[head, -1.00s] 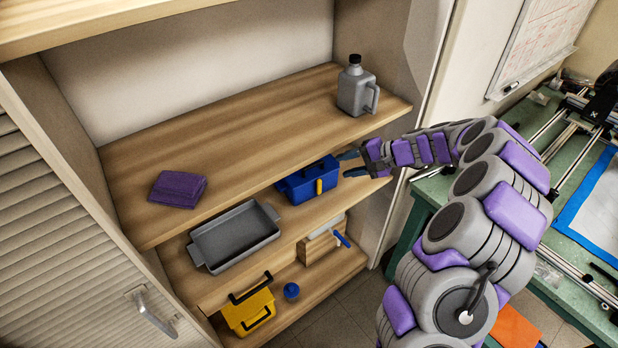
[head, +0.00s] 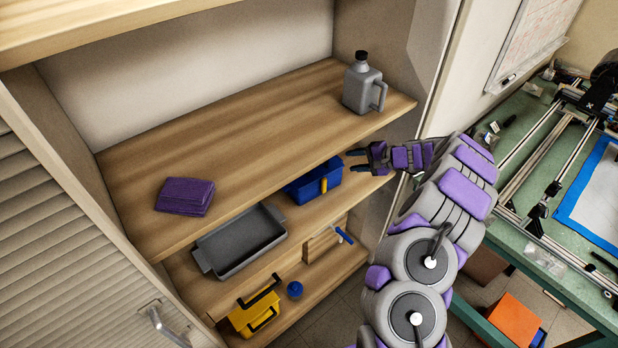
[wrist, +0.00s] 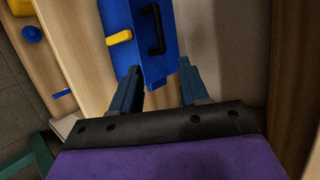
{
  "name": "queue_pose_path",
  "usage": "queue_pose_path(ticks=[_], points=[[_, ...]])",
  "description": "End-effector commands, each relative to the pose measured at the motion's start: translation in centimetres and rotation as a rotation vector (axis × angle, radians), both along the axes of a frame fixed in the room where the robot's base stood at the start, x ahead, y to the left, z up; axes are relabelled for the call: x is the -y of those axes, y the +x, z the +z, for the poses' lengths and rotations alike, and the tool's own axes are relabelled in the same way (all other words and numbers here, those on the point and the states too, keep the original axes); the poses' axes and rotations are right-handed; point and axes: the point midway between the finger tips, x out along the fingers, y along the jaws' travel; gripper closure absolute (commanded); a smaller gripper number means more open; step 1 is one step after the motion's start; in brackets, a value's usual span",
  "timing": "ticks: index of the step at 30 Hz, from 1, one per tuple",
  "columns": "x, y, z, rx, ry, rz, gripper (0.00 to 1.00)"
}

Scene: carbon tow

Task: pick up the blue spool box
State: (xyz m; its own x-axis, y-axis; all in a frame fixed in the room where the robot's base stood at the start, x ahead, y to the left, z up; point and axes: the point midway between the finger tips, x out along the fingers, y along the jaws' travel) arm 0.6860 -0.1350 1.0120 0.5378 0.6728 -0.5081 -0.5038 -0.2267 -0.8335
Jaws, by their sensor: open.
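The blue spool box (head: 306,188) sits on the middle shelf, partly under the upper shelf board. It has a yellow latch and a dark handle. In the wrist view the blue spool box (wrist: 143,65) lies straight ahead, with its black handle facing up in the picture. My gripper (head: 354,160) is to the right of the box, near the shelf's right end. In the wrist view my gripper (wrist: 160,88) is open and empty, its two fingers apart with the near end of the box between or just beyond them. I cannot tell whether they touch.
The upper shelf board (head: 240,130) overhangs the box and holds a grey jug (head: 362,88) and a folded purple cloth (head: 185,196). A grey tray (head: 241,242) is left of the box. A yellow box (head: 254,314) and blue round item (head: 295,289) are lower.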

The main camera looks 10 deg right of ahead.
Motion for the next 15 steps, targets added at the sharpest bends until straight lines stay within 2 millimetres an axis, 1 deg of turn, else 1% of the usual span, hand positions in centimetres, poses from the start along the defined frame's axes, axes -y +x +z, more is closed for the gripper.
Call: queue_pose_path(ticks=[1, 3, 9, 12, 15], points=[[-1.0, 0.6, -0.7, -0.001, -0.002, 0.003, 0.56], [-2.4, 1.3, -1.4, -0.001, -0.007, 0.002, 0.56], [-5.7, 3.0, -2.9, -0.002, -0.017, 0.005, 0.56], [-6.1, 3.4, -3.2, -0.002, -0.015, 0.002, 0.56], [-5.9, 3.7, -3.4, 0.000, -0.010, 0.001, 0.56]])
